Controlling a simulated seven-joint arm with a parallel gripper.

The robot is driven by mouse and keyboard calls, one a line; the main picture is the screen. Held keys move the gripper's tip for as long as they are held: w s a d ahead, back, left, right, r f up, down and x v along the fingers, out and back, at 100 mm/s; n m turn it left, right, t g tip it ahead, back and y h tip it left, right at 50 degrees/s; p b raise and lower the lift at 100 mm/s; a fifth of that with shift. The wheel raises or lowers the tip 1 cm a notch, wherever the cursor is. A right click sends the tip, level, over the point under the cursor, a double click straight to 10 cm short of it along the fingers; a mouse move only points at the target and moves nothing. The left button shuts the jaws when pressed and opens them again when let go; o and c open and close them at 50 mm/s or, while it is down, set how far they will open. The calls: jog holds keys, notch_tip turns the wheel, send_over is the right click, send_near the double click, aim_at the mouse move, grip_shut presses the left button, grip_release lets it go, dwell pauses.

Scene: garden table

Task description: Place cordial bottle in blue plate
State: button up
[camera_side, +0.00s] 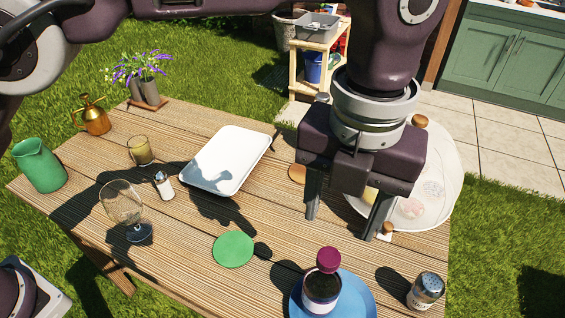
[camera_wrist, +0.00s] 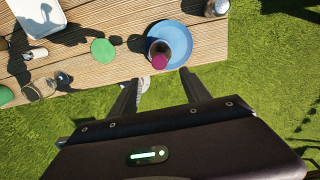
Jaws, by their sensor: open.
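The cordial bottle (camera_side: 320,291), dark with a purple cap, stands upright on the blue plate (camera_side: 361,297) at the front of the table in the side view. In the wrist view the bottle (camera_wrist: 160,56) sits inside the rim of the blue plate (camera_wrist: 184,45), towards its lower left. My gripper (camera_side: 343,226) is open and empty. It is apart from the bottle, above and behind it in the side view. In the wrist view my gripper's fingers (camera_wrist: 158,82) show below the plate with nothing between them.
A green disc (camera_side: 233,249) lies left of the plate and a shaker (camera_side: 426,291) stands right of it. A white tray (camera_side: 229,160), a glass (camera_side: 124,206) and a green jug (camera_side: 39,165) are farther left. A round light board (camera_side: 447,178) with items is behind my gripper.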

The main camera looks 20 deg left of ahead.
jog(key=a+r+n+t, duration=0.1)
jog(key=a+r+n, duration=0.35)
jog(key=a, duration=0.25)
jog(key=a+r+n+t+h, duration=0.1)
jog(key=a+r+n, duration=0.2)
jog(key=a+n, duration=0.35)
jog(key=a+r+n, duration=0.3)
jog(key=a+n, duration=0.2)
jog(key=a, duration=0.3)
jog(key=s+a+f+n+t, duration=0.1)
jog(key=s+a+f+n, duration=0.2)
jog(key=s+a+n, duration=0.4)
jog(key=s+a+f+n+t, duration=0.2)
jog(key=s+a+n, duration=0.5)
jog(key=n, duration=0.6)
jog(key=shift+s+a+f+t+y, duration=0.15)
jog(key=shift+a+f+t+y, duration=0.15)
jog(key=shift+f+y, duration=0.15)
